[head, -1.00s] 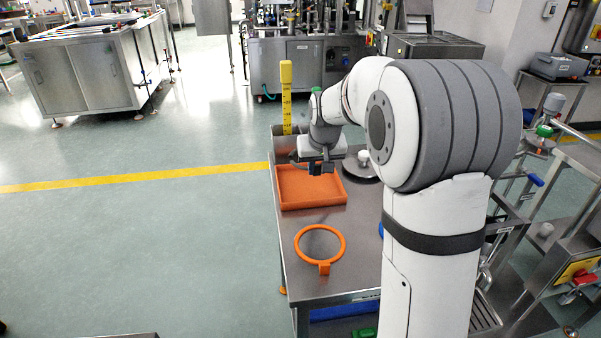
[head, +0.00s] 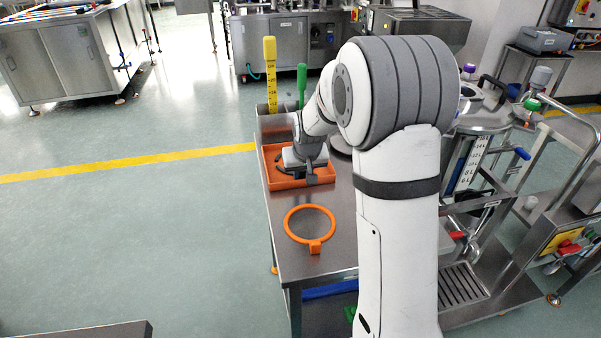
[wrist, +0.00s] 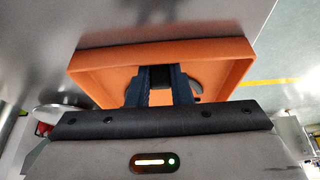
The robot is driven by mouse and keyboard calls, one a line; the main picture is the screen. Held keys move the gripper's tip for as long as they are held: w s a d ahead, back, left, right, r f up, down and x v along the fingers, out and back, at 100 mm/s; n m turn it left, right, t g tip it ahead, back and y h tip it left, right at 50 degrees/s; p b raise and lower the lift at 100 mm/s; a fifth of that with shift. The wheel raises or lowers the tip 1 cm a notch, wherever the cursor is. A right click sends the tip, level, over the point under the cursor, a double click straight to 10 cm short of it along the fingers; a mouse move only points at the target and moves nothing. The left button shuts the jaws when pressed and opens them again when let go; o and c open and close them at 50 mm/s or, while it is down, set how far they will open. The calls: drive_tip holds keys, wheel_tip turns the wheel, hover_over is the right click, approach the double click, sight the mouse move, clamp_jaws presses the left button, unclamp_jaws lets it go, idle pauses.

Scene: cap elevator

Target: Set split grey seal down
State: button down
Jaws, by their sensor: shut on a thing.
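My gripper (head: 311,174) is low over the orange tray (head: 302,183) on the steel cart top. In the wrist view my gripper (wrist: 160,92) points down into the orange tray (wrist: 92,68), its two dark fingers close together. It is shut on the split grey seal (wrist: 194,86), a dark curved piece showing beside the right finger. The fingers and arm hide most of the seal. I cannot tell whether the seal touches the tray floor.
An orange ring with a tab (head: 315,247) lies on the cart top in front of the tray. Yellow (head: 270,75) and green (head: 302,85) upright handles stand behind the tray. A steel vessel with pipes (head: 484,118) is at the right. Open floor lies left.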

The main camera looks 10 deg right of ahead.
drive_tip(key=shift+f, duration=0.1)
drive_tip(key=c, duration=1.3)
unclamp_jaws()
drive_tip(key=shift+r, duration=0.35)
drive_tip(key=v, duration=1.1)
drive_tip(key=s+f+g, duration=0.2)
drive_tip(key=s, duration=2.5)
drive_tip(key=shift+a, duration=0.25)
